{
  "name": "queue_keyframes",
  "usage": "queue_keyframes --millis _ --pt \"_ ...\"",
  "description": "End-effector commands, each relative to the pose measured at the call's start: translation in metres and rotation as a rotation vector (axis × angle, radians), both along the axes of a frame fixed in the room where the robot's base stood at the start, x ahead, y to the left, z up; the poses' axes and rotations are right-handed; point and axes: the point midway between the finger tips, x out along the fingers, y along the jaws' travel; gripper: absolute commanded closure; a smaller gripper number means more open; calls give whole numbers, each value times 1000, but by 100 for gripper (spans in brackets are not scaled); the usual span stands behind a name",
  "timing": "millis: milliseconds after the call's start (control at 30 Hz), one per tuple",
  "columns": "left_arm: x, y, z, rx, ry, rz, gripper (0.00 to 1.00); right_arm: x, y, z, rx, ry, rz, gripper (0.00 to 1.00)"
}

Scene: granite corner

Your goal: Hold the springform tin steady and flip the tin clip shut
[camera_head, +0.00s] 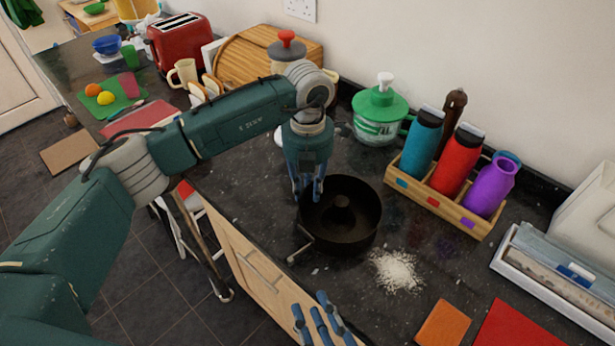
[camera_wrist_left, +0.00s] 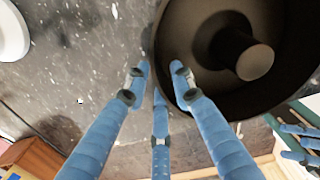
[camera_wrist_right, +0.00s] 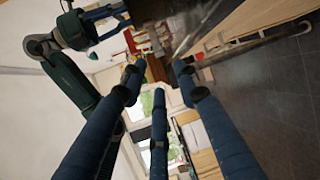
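The dark round springform tin (camera_head: 366,232), with a central tube, stands on the black counter. The tin clip (camera_head: 301,247) sticks out from its front-left side, swung away from the wall. My left gripper (camera_head: 308,197) is at the tin's left rim, pointing down. In the left wrist view its fingers (camera_wrist_left: 158,72) are apart, one outside the tin wall (camera_wrist_left: 200,105) and one over the inside; contact is unclear. My right gripper (camera_head: 322,298) is by the counter's front edge, below the tin and clip. In the right wrist view its fingers (camera_wrist_right: 156,73) are apart and empty.
A white powder heap (camera_head: 396,270) lies right of the tin. A wooden rack (camera_head: 470,222) of bottles and a green-lidded jar (camera_head: 380,112) stand behind. Orange (camera_head: 445,322) and red (camera_head: 517,325) squares lie front right. A cupboard handle (camera_head: 262,268) is below the counter edge.

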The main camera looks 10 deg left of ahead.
Motion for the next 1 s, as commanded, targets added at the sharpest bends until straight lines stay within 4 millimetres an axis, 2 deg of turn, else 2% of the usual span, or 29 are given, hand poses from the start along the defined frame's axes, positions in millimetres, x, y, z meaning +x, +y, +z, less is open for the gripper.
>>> queue_keyframes --millis 300,367,433,567,733,867,1000 --pt "0 0 -3 0 -1 0 76 0 0 0 0 0 0 69" --pt "0 0 -3 0 -1 0 86 0 0 0 0 0 0 69" --pt "0 0 -3 0 -1 0 100 0 0 0 0 0 0 69" --pt "0 0 -3 -1 -1 0 100 0 0 0 0 0 0 69" --pt "0 0 -3 -1 -1 0 100 -1 -1 1 -27 -21 18 100" --pt "0 0 -2 0 -1 0 100 -3 -4 6 -134 -100 81 100" --pt "0 0 -2 -1 -2 1 100 -7 -13 11 -338 -247 192 100"
